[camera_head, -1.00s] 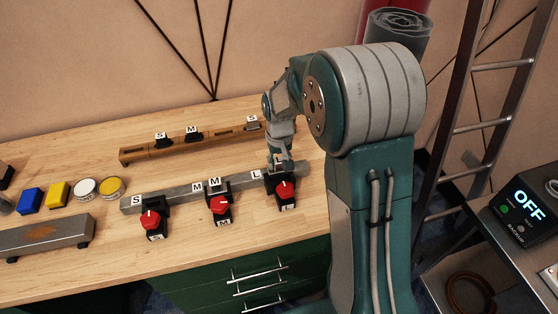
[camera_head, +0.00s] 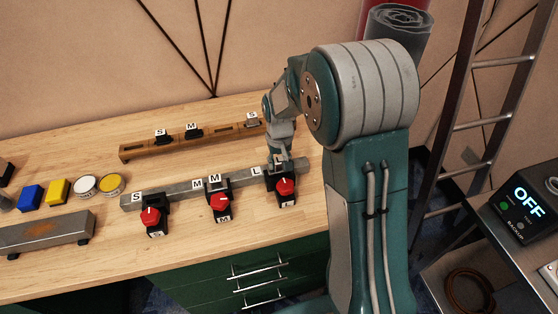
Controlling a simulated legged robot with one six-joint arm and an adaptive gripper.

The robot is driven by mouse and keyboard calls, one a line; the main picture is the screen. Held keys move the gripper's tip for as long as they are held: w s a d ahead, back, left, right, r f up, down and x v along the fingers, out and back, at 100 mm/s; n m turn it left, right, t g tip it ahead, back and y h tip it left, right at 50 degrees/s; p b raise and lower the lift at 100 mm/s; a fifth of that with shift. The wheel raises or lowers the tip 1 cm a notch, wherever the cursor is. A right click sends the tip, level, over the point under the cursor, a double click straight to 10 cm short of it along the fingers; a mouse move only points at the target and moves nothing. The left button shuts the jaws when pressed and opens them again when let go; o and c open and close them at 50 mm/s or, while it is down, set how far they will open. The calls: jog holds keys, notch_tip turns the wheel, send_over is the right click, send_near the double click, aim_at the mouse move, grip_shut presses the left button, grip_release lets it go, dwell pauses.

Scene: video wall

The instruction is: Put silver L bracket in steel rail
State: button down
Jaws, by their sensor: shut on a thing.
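The steel rail (camera_head: 180,193) is a grey bar lying across the workbench, with S, M and L labels on it. My gripper (camera_head: 280,164) is at the rail's right end, just right of the L label and above the rightmost black clamp with a red knob (camera_head: 285,187). The rest of the bracket is hidden. The bracket is at the rail's slot, but I cannot tell whether it is seated.
A wooden rail (camera_head: 152,152) with S and M pieces stands behind. Two more red-knobbed clamps (camera_head: 152,217) sit along the steel rail. Blue and yellow blocks, round tins and a grey bar (camera_head: 45,235) lie at left. A ladder and an OFF panel (camera_head: 530,205) stand at right.

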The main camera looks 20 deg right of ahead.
jog(key=shift+f, duration=0.75)
dwell(0.3)
jog(key=shift+c, duration=0.8)
grip_release()
jog(key=shift+o, duration=0.8)
jog(key=shift+r, duration=3.5)
